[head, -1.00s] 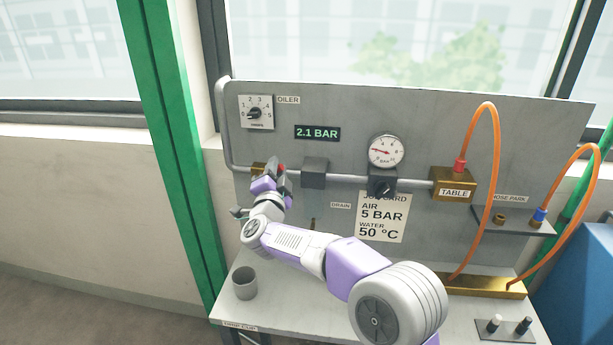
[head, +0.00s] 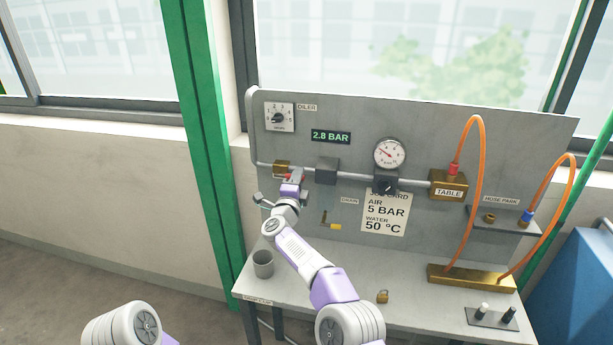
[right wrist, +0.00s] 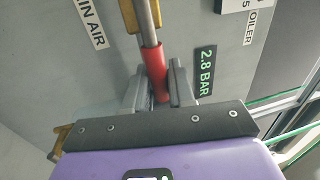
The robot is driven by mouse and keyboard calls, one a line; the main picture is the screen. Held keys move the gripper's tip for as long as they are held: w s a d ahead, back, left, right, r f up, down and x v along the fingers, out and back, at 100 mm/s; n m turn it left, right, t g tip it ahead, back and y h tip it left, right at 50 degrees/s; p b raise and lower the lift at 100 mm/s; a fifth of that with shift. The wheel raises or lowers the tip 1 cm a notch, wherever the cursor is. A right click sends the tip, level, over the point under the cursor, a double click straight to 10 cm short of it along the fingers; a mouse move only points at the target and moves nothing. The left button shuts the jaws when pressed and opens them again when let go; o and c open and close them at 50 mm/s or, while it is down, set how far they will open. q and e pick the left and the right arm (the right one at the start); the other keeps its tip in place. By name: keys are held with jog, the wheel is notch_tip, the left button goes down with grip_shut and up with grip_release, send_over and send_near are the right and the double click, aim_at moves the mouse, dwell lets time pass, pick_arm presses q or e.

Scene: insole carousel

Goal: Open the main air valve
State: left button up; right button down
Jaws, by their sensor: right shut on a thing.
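The main air valve is a brass body (head: 281,168) on the pipe at the panel's left, with a red lever. In the right wrist view the red lever (right wrist: 155,72) sits between the two fingers of my right gripper (right wrist: 156,90), which is shut on it. In the head view my right gripper (head: 292,182) is at the lever, just right of and below the brass body, and hides part of it. A "MAIN AIR" label (right wrist: 88,20) shows partly in the right wrist view. My left gripper is out of view; only part of my left arm shows at bottom left.
The pressure display (head: 331,136) reads 2.8 BAR. Right along the pipe are a dark block (head: 327,171), a round gauge (head: 390,153) with a black knob, and a brass TABLE block (head: 448,185). A grey cup (head: 263,263) stands on the bench's left.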

jog(key=shift+f+m, duration=0.15)
jog(key=shift+m, duration=0.15)
jog(key=c, duration=1.1)
grip_release()
jog(key=shift+a, duration=0.1)
jog(key=b+v, duration=0.2)
jog(key=v, duration=0.5)
jog(key=shift+s, duration=0.25)
